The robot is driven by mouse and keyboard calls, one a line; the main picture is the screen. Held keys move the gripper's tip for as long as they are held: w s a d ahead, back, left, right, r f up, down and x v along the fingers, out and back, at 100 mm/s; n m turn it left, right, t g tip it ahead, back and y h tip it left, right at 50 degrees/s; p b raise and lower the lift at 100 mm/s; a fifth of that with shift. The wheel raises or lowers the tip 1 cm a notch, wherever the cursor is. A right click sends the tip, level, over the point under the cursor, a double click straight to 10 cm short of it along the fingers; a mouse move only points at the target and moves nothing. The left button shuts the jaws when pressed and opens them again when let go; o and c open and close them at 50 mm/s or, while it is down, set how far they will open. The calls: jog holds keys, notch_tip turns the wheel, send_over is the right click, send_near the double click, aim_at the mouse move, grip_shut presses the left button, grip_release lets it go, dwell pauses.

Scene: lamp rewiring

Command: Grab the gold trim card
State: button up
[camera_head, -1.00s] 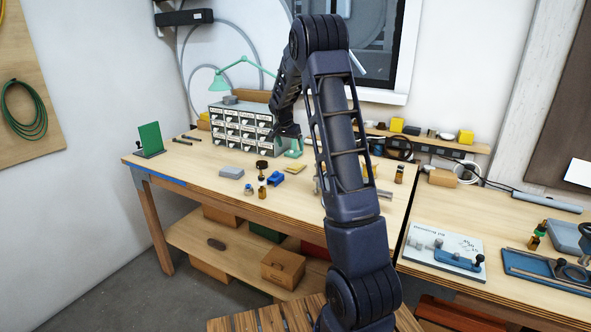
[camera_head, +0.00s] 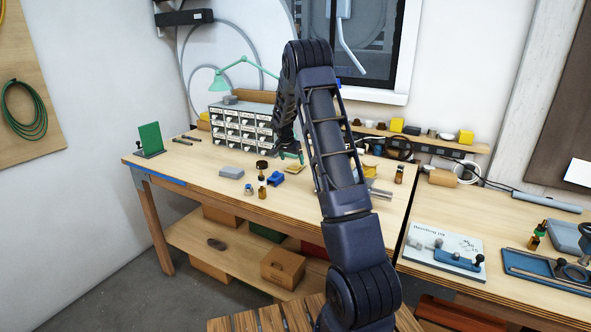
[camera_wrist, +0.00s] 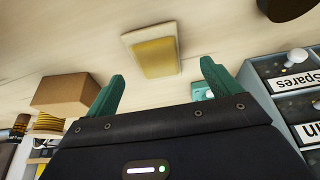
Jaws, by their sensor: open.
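The gold trim card (camera_head: 295,169) lies flat on the left workbench (camera_head: 205,163), in front of the small-drawer cabinet. In the wrist view it is a pale rectangle with a gold face (camera_wrist: 153,56), beyond the fingertips and roughly centred between them. My gripper (camera_wrist: 158,75) has two green fingers spread apart with nothing between them. In the head view my gripper (camera_head: 291,157) hangs just above and behind the card, partly hidden by the arm. The fingers look apart from the card.
A blue part (camera_head: 275,179) and a small dark-topped brass piece (camera_head: 262,166) stand left of the card. The drawer cabinet (camera_head: 238,128) is close behind, its labelled drawers (camera_wrist: 300,105) at the wrist view's right. A cardboard-coloured box (camera_wrist: 65,92) shows at its left.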

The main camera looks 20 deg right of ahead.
aim_at(295, 166)
jog(key=x, duration=0.4)
jog(key=shift+d+f, duration=0.15)
jog(key=shift+d, duration=0.1)
jog(key=shift+c, duration=0.4)
jog(key=c, duration=1)
